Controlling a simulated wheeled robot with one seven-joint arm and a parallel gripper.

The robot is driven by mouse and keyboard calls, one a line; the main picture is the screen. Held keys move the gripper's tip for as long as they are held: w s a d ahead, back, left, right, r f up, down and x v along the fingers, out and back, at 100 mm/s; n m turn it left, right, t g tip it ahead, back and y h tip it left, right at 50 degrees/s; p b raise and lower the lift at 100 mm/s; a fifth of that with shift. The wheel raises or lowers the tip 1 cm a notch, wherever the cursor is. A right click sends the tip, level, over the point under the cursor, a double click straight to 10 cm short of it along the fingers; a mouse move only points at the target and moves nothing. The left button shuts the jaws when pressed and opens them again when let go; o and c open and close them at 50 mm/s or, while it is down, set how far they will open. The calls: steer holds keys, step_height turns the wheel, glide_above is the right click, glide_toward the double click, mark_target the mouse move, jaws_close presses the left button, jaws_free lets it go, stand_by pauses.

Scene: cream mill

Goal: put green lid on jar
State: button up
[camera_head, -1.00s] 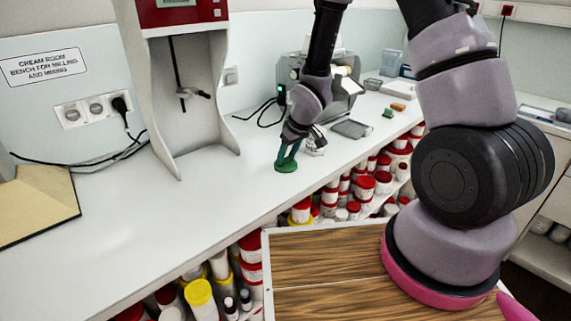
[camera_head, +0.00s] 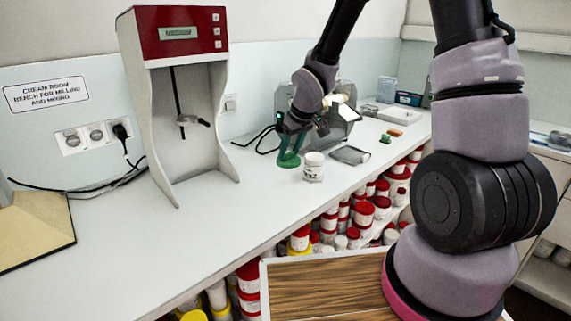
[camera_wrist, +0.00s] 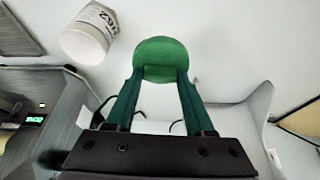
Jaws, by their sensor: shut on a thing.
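My gripper (camera_head: 291,148) has green fingers and is shut on the green lid (camera_head: 288,160), a flat round disc. In the wrist view the lid (camera_wrist: 161,60) sits between the fingertips (camera_wrist: 159,80). In the head view it shows just left of the jar; I cannot tell its height above the bench. The jar (camera_head: 314,167) is white with a printed label and stands upright on the bench, apart from the lid. The wrist view shows the jar (camera_wrist: 90,32) at upper left.
A grey machine (camera_head: 338,122) stands behind the jar with black cables beside it. A red-topped stand mixer (camera_head: 178,33) is at the left. A dark flat plate (camera_head: 350,155), a green block (camera_head: 385,138) and an orange block (camera_head: 395,132) lie to the right. The front bench is clear.

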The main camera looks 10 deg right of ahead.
steer(key=w+d+r+m+h, duration=0.25)
steer(key=w+d+m, duration=0.25)
steer(key=w+d, duration=0.3)
steer(key=shift+t+y, duration=0.3)
steer(key=shift+y, duration=0.05)
steer(key=shift+s+d+f, duration=0.2)
steer(key=shift+d+f, duration=0.05)
steer(key=shift+f, duration=0.4)
steer(key=shift+s+d+f, duration=0.2)
steer(key=shift+f, duration=0.4)
steer(key=shift+s+d+f, duration=0.2)
steer(key=shift+d+f, duration=0.05)
steer(key=shift+f, duration=0.4)
steer(key=shift+f, duration=0.6)
stand_by(0.4)
steer(key=o, duration=1.6)
steer(key=shift+c, duration=0.2)
steer(key=shift+r, duration=2.25)
